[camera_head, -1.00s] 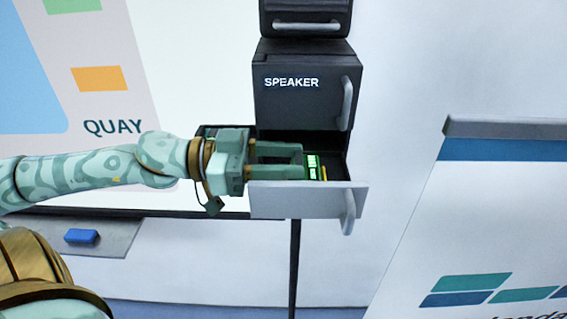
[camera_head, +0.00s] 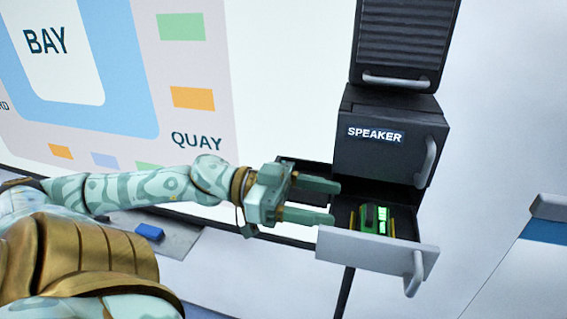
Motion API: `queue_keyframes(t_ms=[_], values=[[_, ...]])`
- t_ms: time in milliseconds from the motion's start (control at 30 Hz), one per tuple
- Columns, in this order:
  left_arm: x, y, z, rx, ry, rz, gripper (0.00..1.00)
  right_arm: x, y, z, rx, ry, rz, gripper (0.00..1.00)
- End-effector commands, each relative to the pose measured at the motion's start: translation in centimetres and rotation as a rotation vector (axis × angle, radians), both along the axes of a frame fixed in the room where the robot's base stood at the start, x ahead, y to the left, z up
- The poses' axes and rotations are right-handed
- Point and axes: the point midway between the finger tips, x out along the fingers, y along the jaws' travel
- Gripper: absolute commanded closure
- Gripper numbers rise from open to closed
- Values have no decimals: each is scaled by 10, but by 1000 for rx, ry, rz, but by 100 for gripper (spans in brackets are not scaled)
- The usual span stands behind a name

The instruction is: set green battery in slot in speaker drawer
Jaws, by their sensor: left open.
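The speaker drawer (camera_head: 376,248) is pulled out below the black cabinet with the SPEAKER label (camera_head: 376,135). The green battery (camera_head: 374,218) is inside the drawer, between yellowish upright pieces that look like the slot's sides. Whether it is fully seated I cannot tell. My left gripper (camera_head: 336,202) is open and empty, its two fingers pointing right, to the left of the battery and apart from it. My right gripper is not in view.
A grey handle (camera_head: 414,275) sticks out from the drawer front, and another (camera_head: 426,162) from the cabinet door above. A ledge with a blue block (camera_head: 149,231) is at the lower left. A whiteboard (camera_head: 290,75) stands behind. A panel (camera_head: 540,240) is at the right.

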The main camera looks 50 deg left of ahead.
Motion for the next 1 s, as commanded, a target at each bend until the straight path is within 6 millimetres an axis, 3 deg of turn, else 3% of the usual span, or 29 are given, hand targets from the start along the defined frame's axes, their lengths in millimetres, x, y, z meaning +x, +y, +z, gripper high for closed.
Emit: queue_keyframes(t_ms=[100, 300, 1000], values=[[-14, 26, -2, -1, 2, 9, 39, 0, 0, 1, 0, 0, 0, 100], [-30, 50, -2, 0, 0, 4, 39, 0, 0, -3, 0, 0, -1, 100], [-33, 55, -1, 0, 0, 2, 39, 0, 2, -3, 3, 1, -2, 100]])
